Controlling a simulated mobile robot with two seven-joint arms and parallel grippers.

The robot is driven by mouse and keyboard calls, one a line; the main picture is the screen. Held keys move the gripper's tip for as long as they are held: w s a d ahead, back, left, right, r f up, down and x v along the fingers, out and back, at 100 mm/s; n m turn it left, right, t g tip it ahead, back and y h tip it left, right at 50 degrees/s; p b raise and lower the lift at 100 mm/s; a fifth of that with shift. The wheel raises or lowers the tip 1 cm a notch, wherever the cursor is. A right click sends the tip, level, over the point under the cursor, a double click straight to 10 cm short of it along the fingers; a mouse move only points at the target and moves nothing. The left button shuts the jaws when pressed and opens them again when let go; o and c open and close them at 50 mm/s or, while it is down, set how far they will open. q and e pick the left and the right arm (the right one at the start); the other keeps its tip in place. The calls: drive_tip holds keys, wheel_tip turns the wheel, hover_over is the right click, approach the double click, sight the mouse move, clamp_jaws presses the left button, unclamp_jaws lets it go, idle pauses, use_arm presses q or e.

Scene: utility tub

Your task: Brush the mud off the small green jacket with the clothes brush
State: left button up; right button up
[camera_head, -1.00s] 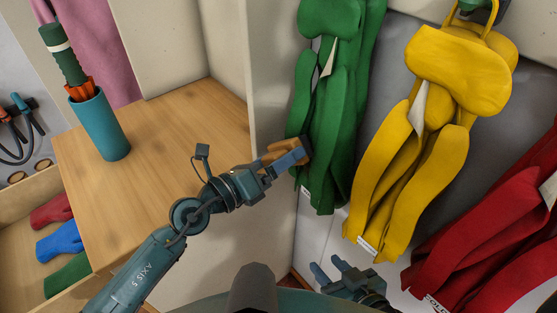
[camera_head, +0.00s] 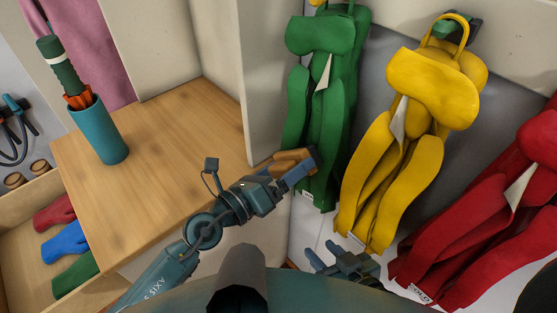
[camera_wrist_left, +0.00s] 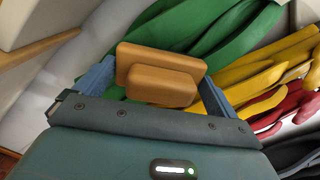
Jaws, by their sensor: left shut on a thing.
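The small green jacket (camera_head: 320,100) hangs on the wall left of the yellow one and also fills the upper middle of the left wrist view (camera_wrist_left: 225,40). I cannot make out mud on it. My left gripper (camera_head: 302,171) is shut on the wooden clothes brush (camera_head: 290,160), just at the jacket's lower left edge. In the left wrist view the brush (camera_wrist_left: 160,84) sits between the two blue-grey fingers, in front of the green cloth. I cannot tell whether it touches. My right gripper (camera_head: 322,254) is low below the jackets, its fingers apart and empty.
A yellow jacket (camera_head: 400,150) and a red jacket (camera_head: 480,220) hang to the right. A wooden counter (camera_head: 170,150) on the left bears a teal holder (camera_head: 100,135) with an umbrella (camera_head: 60,62). Below it an open drawer holds gloves (camera_head: 62,242). A pale wall edge stands beside the green jacket.

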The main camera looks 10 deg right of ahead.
use_arm(q)
drive_tip(key=shift+s+d+r+p, duration=0.25)
drive_tip(key=shift+s+d+p, duration=0.2)
drive_tip(key=shift+s+d, duration=0.3)
drive_tip(key=shift+w+a+r+p, duration=0.35)
drive_tip(key=shift+w+r+p, duration=0.15)
drive_tip(key=shift+r, duration=0.15)
drive_tip(key=shift+w+a+r, duration=0.1)
drive_tip(key=shift+w+a, duration=0.35)
drive_tip(key=shift+w, duration=0.25)
drive_tip(key=shift+c, duration=0.4)
drive_tip(key=shift+w+a+b, duration=0.35)
drive_tip(key=shift+w+a, duration=0.15)
drive_tip(key=shift+w, duration=0.25)
drive_tip(key=shift+w+a+b, duration=0.35)
drive_tip(key=shift+w+a, duration=0.15)
drive_tip(key=shift+w, duration=0.2)
drive_tip(key=shift+c, duration=0.4)
drive_tip(key=shift+s+a, duration=0.15)
